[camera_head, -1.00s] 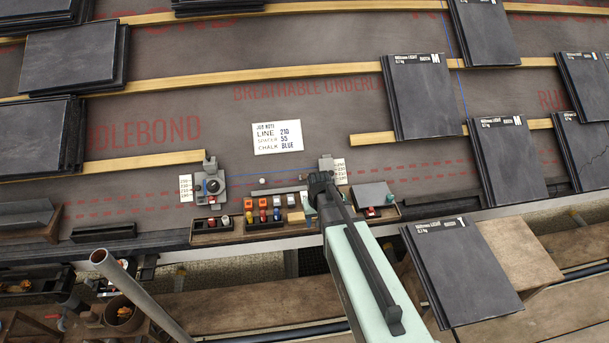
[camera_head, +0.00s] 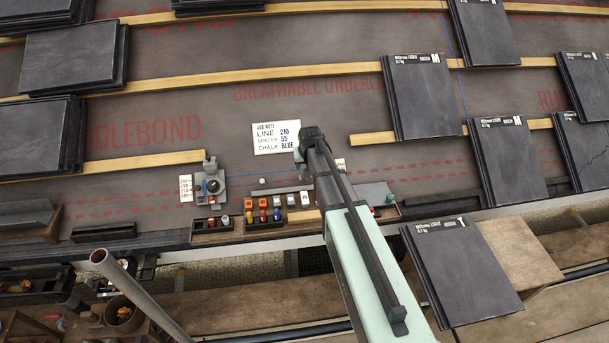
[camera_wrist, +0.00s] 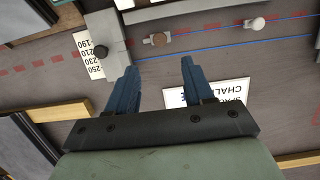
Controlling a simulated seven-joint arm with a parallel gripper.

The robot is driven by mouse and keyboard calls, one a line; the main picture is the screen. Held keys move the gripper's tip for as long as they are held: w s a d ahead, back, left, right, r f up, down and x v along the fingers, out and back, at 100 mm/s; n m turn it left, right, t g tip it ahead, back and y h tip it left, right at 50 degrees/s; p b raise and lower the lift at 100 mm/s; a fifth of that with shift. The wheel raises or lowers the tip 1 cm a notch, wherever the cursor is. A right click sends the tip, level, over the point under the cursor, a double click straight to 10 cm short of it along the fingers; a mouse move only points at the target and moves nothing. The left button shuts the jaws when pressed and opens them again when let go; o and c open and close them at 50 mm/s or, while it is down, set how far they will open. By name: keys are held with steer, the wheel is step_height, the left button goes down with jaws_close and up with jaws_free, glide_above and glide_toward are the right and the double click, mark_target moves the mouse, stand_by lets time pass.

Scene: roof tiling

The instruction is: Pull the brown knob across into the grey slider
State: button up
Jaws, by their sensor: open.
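In the wrist view the brown knob (camera_wrist: 157,40) sits on the dark underlay at the end of a blue line. The grey slider (camera_wrist: 108,32) stands to its left, beside a numbered scale strip, with a gap between them. My gripper (camera_wrist: 158,66) is open and empty, its two blue fingers pointing toward the knob, which appears just beyond and between the tips. I cannot tell the height of the tips above it. In the head view my gripper (camera_head: 301,154) hangs by the note card's lower right, and my arm hides most of the slider.
A white knob (camera_wrist: 255,23) sits farther along the blue line. A second grey device (camera_head: 212,184) with a dark knob stands at left. Trays of coloured pieces (camera_head: 265,222) line the front edge. A job note card (camera_head: 272,138) lies on the underlay. A batten (camera_head: 372,138) is at right.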

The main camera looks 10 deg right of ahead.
steer(key=x, duration=1)
steer(key=shift+f, duration=0.3)
jaws_close()
